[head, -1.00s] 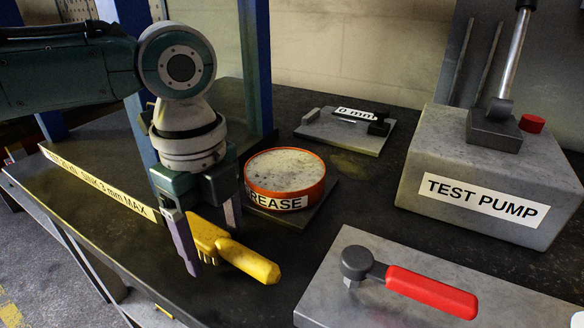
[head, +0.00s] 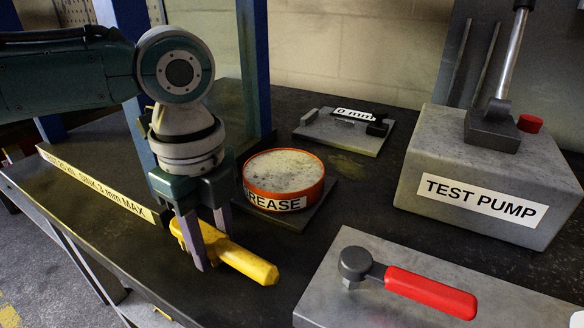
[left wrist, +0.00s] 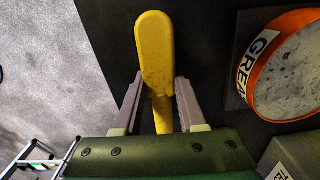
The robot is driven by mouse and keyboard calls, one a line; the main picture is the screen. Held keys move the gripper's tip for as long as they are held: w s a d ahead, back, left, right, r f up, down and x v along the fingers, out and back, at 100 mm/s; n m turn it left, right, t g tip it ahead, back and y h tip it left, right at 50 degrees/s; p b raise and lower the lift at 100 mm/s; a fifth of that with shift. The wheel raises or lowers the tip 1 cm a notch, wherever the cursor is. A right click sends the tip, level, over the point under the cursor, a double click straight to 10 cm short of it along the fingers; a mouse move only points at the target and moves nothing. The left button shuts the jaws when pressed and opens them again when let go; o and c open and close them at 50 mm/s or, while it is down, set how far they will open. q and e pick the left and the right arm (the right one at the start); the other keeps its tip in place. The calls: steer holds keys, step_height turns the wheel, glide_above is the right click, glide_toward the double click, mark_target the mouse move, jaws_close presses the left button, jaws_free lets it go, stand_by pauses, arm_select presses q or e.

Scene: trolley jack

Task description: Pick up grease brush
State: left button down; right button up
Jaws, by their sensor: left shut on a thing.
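The yellow grease brush (head: 247,262) is at the front left of the dark bench, its handle pointing right and toward the front edge. My left gripper (head: 212,258) comes down over it, with one finger on each side, and is shut on it. In the left wrist view the brush handle (left wrist: 154,50) extends out beyond the two fingers (left wrist: 158,90), which close on its narrower part. The fingers and palm hide part of the brush. I cannot tell whether it still touches the bench. My right gripper is not in view.
An orange grease tin (head: 284,180) stands just right of my left gripper. A grey plate with a red-handled lever (head: 430,291) lies at the front right, and the test pump (head: 481,190) stands behind it. A small gauge plate (head: 345,131) lies at the back.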

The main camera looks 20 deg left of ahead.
mark_target(212, 238)
arm_select(q)
steer(key=shift+r, duration=0.15)
stand_by(0.3)
steer(key=shift+r, duration=0.6)
step_height(212, 238, up, 2)
steer(key=shift+r, duration=0.15)
steer(key=s+d, duration=1)
steer(key=d, duration=0.5)
steer(key=shift+p, duration=0.35)
